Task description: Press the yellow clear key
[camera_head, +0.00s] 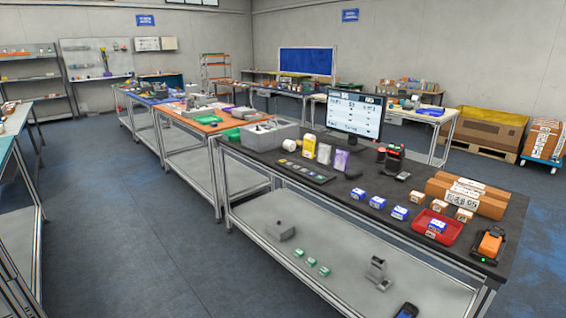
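A flat dark keypad (306,172) lies near the front left edge of the black-topped table (345,203). It carries a row of small keys. They are too small here for me to tell which is the yellow clear key. My gripper is not in view.
A monitor (354,115) stands at the back. Blue-and-white boxes (358,193), a red tray (449,231), cartons (484,204) and an orange scanner (489,243) lie to the right. The floor in front (130,250) is clear.

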